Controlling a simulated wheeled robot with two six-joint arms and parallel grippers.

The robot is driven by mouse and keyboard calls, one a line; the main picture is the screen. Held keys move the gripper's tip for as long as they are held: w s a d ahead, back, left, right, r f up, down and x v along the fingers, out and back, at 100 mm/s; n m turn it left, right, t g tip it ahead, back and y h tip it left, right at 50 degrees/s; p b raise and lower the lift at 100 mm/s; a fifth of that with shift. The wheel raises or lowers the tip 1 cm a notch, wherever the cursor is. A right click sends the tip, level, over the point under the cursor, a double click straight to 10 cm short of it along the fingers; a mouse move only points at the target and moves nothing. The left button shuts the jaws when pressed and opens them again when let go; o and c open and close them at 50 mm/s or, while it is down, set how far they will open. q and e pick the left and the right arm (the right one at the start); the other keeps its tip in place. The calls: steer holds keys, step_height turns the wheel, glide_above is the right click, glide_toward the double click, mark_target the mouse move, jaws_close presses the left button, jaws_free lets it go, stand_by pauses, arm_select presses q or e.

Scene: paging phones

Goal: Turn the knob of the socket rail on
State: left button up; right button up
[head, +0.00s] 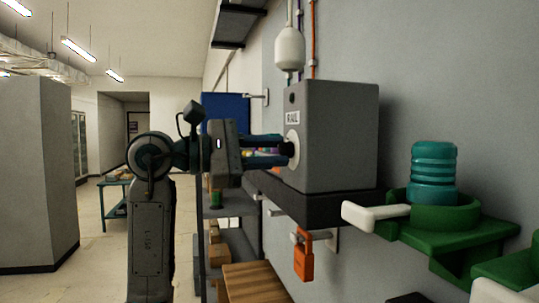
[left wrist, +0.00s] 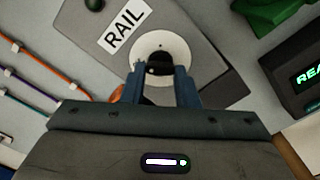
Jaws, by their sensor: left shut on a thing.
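The socket rail's grey box (head: 338,135) stands on a dark shelf by the wall and bears a RAIL label; it also fills the upper middle of the left wrist view (left wrist: 205,35). Its black knob (head: 287,149) sits on a round white dial (head: 294,146). The knob (left wrist: 159,63) and dial (left wrist: 162,47) also show in the left wrist view. My left gripper (head: 282,145) reaches in from the left, its blue fingers shut on the knob. The fingers (left wrist: 160,75) hide part of the knob. My right gripper is not in view.
A teal ribbed piece (head: 433,172) stands in a green holder (head: 480,228) with a white lever (head: 372,214), right of the box. An orange padlock (head: 303,256) hangs below the shelf (head: 312,204). A dark display (left wrist: 297,72) shows at the wrist view's right. Open floor lies left.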

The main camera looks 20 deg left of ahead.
arm_select(q)
steer(key=m+b, duration=0.4)
steer(key=m, duration=0.9)
steer(key=shift+r+b, duration=0.15)
steer(key=shift+b, duration=0.2)
steer(key=shift+m+b, duration=0.3)
steer(key=shift+m, duration=1.6)
steer(key=shift+o, duration=0.2)
steer(key=shift+c, duration=0.2)
steer(key=o, duration=1)
steer(key=shift+r, duration=0.1)
